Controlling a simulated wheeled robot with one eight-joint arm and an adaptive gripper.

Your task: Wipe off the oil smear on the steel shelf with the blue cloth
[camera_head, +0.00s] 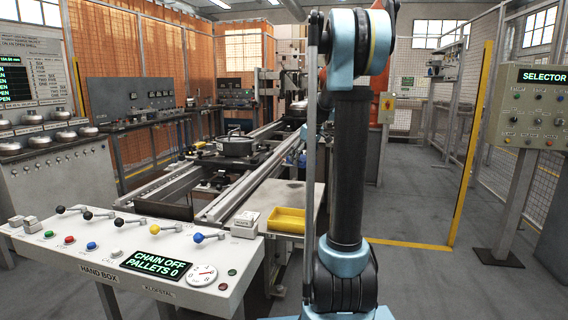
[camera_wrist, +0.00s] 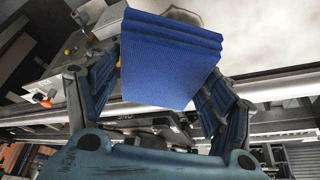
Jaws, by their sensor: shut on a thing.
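The blue cloth (camera_wrist: 168,62), folded in layers, is held between the fingers of my gripper (camera_wrist: 165,85) in the wrist view. My gripper is shut on it. Behind the cloth's top edge is a pale surface with a brownish dark-edged smear (camera_wrist: 183,15), partly hidden by the cloth. I cannot tell the gap between cloth and surface. In the head view, a pale steel shelf (camera_head: 290,197) stands beside the conveyor rails, partly hidden by my arm. My gripper and the cloth are not visible in the head view.
A yellow tray (camera_head: 286,221) sits at the shelf's front edge. The hand box (camera_head: 130,262) with levers and buttons stands front left. A selector panel (camera_head: 535,108) stands right; floor there is clear.

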